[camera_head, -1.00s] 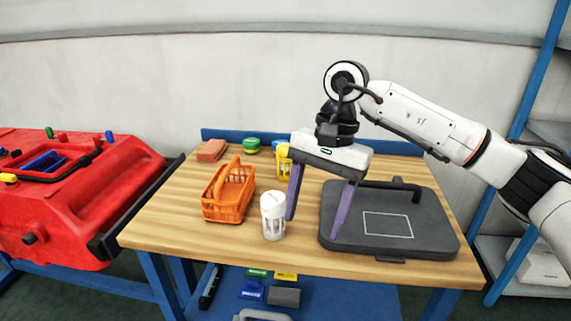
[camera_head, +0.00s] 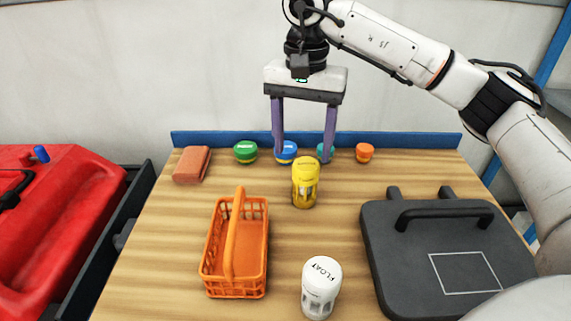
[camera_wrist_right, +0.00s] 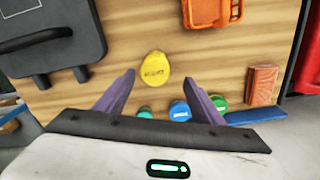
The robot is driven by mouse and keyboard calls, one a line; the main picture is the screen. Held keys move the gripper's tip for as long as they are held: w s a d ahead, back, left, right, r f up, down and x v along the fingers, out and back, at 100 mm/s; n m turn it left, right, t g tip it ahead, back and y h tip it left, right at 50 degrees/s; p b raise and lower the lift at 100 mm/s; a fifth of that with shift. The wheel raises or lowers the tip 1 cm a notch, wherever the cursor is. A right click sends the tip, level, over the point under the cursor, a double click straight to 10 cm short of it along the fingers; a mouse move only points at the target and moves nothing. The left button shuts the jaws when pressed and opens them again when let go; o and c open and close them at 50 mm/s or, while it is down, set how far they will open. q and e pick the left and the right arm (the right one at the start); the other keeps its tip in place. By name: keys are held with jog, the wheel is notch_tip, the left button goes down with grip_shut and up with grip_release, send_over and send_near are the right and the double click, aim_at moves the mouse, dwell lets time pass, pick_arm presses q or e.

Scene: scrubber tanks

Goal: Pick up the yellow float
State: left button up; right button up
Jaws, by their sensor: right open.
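The yellow float (camera_head: 305,183) stands upright on the wooden table, with a yellow top and a clear-looking lower body. In the right wrist view the yellow float (camera_wrist_right: 154,68) shows its round top, just beyond and between the fingertips. My right gripper (camera_head: 302,158) is open and empty, its two purple fingers pointing down above and behind the float in the head view. It also shows in the wrist view (camera_wrist_right: 163,82). I cannot tell its exact height over the float. My left gripper is not in view.
A white float (camera_head: 321,287) stands at the front. An orange basket (camera_head: 236,290) is to the left, a dark grey case (camera_head: 400,265) to the right. Green (camera_head: 245,152), blue (camera_head: 286,152), teal and orange (camera_head: 365,153) caps line the back, beside a reddish block (camera_head: 192,165).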

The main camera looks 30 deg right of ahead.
aim_at(305, 165)
jog(key=f, duration=0.2)
jog(key=s+f, duration=0.1)
jog(key=f, duration=0.1)
jog(key=shift+d, duration=0.1)
jog(key=f, duration=0.5)
jog(key=shift+d, duration=0.3)
jog(key=shift+w+f, duration=0.1)
jog(key=shift+f, duration=0.15)
jog(key=c, duration=1.1)
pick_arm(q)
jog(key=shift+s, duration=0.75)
pick_arm(e)
jog(key=shift+c, duration=0.2)
